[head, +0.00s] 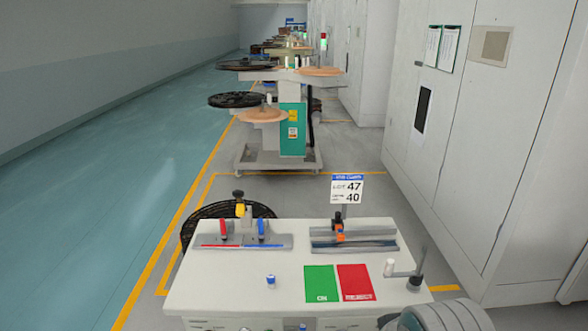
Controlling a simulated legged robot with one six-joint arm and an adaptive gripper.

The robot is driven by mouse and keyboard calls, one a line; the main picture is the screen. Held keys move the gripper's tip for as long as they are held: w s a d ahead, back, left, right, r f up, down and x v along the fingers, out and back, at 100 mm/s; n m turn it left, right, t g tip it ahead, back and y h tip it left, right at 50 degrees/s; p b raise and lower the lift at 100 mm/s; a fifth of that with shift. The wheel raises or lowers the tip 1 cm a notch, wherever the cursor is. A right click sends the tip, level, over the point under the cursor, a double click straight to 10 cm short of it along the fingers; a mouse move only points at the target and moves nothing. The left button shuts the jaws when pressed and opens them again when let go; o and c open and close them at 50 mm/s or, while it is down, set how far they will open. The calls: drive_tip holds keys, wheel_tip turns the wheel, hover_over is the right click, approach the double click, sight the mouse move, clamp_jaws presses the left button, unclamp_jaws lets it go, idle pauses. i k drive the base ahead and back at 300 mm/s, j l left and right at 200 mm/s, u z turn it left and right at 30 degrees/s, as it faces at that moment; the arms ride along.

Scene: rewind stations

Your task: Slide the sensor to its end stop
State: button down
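A small orange and dark block (339,234), which looks like the sensor, sits on a grey and blue rail (372,239) at the back right of the white station table (215,273). It is left of the middle of the rail, with clear rail to its right. A dark post rises behind it. I cannot make out the end stop. My gripper is not in view; only a grey rounded part of my arm shows at the bottom right.
A panel with a red lever (223,229) and a blue lever (261,228) stands left. Green (321,280) and red (353,278) pads lie in front, beside a dark crank-like part (414,281). Cabinets (480,120) line the right; the left floor is free.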

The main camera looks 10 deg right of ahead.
sight(337, 223)
drive_tip(key=i+j, duration=0.2)
drive_tip(key=i, duration=0.3)
drive_tip(key=i+j+z, duration=0.15)
drive_tip(key=i, duration=0.4)
